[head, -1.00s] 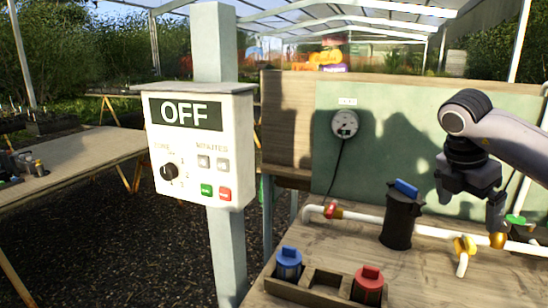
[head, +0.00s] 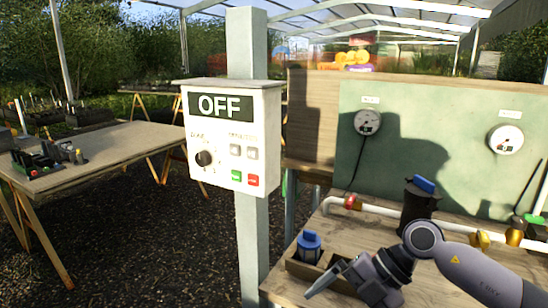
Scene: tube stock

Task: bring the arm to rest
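My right arm comes in from the right, and its gripper (head: 326,279) hangs in the air low in the head view, in front of the small wooden tray. Its fingers point to the left and down. They are seen from the side, so I cannot tell whether they are open or shut, and I see nothing held. My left gripper is not in view.
The wooden tray (head: 300,272) holds a blue-topped canister (head: 309,246); my arm hides its right part. Behind my arm are a black canister (head: 420,200), a white pipe (head: 385,211) and a yellow valve (head: 480,240). A control box (head: 232,135) reading OFF stands on a post.

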